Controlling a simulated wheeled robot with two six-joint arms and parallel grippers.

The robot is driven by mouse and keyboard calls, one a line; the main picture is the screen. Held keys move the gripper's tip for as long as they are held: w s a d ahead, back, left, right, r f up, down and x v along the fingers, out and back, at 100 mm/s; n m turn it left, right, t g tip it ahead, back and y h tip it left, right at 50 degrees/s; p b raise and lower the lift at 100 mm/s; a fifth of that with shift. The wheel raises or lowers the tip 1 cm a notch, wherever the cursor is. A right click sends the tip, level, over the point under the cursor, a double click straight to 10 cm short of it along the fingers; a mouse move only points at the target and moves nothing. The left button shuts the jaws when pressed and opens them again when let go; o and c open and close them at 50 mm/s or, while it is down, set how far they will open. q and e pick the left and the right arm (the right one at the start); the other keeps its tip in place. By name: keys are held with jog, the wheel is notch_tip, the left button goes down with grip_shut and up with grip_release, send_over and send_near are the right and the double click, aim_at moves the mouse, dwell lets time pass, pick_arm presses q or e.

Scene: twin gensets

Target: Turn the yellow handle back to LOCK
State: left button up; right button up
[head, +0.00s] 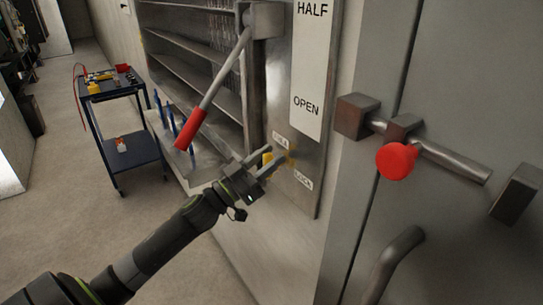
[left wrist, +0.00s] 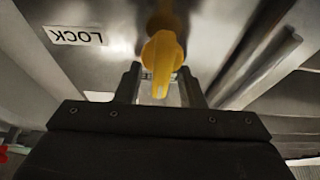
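The yellow handle (left wrist: 162,55) is on a metal plate. In the left wrist view its lever points down the picture, between my left gripper's fingers (left wrist: 160,88), with a gap visible on both sides. The LOCK label (left wrist: 72,36) is to the left of the handle and appears upside down. In the head view my left gripper (head: 266,168) is at the lower part of the plate, and a bit of the yellow handle (head: 267,157) shows by its fingers. The lower label (head: 303,180) is to the right of it. My right gripper is not in view.
A lever with a red grip (head: 190,129) hangs left of the plate. A HALF/OPEN sign (head: 309,75) is above. A door bolt with a red knob (head: 396,161) is at right. A blue cart (head: 125,150) stands on the floor at left, before shelves.

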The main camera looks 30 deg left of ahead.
pick_arm(q)
jog(key=shift+c, duration=0.7)
grip_shut()
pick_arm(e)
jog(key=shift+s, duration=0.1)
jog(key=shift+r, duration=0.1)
